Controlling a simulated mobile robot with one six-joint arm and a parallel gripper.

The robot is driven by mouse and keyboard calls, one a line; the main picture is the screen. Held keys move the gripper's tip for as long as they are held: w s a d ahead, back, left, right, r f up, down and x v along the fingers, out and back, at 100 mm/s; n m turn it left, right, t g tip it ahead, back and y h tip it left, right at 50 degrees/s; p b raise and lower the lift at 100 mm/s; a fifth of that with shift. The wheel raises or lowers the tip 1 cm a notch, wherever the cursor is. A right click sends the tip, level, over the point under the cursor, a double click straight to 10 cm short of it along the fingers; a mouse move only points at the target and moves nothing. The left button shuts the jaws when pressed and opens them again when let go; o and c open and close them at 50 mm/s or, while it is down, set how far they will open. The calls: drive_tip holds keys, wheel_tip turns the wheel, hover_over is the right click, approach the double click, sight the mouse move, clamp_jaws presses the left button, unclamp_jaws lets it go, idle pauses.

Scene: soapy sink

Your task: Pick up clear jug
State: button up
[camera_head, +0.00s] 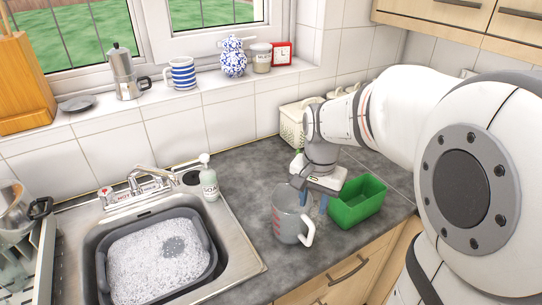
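The clear jug (290,222) stands upright on the dark grey worktop, right of the sink. It has red markings on its side and a pale handle toward the front right. My gripper (311,194) reaches down at the jug's back right rim. One dark finger overlaps the jug's top and another tip shows just right of it, so the fingers are apart. Whether they touch or grip the jug wall cannot be told from this view.
A green bin (358,203) stands close to the right of the jug. A soap bottle (209,181) stands by the tap (150,182). A grey tub (207,228) of suds sits in the sink (246,258). A cream basket (292,128) stands behind my gripper. Worktop left of the jug is clear.

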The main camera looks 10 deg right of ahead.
sight(308, 208)
drive_tip(key=shift+m, duration=0.9)
drive_tip(key=w+f+p, duration=0.1)
drive_tip(key=f, duration=0.1)
drive_tip(key=w+f+p, duration=0.1)
drive_tip(key=f, duration=0.1)
drive_tip(key=w+f, duration=0.1)
drive_tip(key=f, duration=0.2)
drive_tip(key=shift+w+p, duration=0.2)
drive_tip(key=shift+p, duration=0.2)
clamp_jaws()
idle(0.4)
